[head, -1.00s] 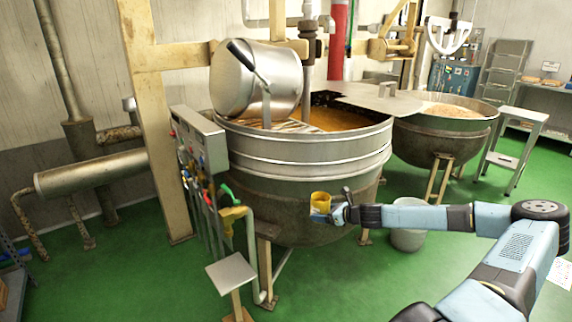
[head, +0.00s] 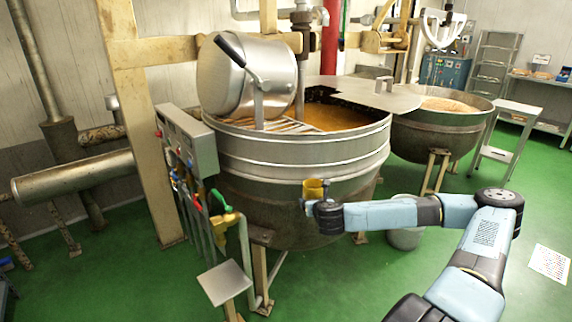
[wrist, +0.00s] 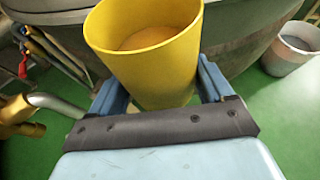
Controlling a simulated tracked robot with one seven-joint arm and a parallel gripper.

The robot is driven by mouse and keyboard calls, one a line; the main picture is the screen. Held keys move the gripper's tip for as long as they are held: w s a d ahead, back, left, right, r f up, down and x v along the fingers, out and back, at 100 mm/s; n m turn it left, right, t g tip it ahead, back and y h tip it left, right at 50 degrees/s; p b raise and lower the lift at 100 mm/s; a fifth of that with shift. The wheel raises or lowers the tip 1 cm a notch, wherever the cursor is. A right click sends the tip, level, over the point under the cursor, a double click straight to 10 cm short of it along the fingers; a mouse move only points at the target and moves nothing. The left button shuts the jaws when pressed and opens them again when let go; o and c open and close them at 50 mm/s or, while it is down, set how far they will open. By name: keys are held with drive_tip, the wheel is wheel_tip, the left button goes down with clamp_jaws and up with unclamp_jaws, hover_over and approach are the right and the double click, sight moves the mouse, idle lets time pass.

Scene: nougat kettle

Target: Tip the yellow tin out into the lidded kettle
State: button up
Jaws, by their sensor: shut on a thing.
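The yellow tin (head: 314,188) is held upright by my gripper (wrist: 165,92), whose blue fingers press on both sides of it. In the wrist view the yellow tin (wrist: 150,60) is open at the top and holds a tan-brown content. The lidded kettle (head: 300,155) is the large steel one with brown liquid inside, a flat metal lid (head: 372,95) over its right part and a grate at its front left. The tin is in front of the kettle's outer wall, below its rim. Whether it touches the wall is unclear.
A tilted steel pot (head: 245,78) stands over the kettle's left side. A control box (head: 187,138) and pipes are at its left. A second kettle (head: 440,125) is behind right, and a grey bucket (head: 405,236) stands on the floor. Green floor is open at right.

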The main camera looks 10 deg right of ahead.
drive_tip(key=shift+a+r, duration=0.1)
drive_tip(key=shift+a, duration=0.35)
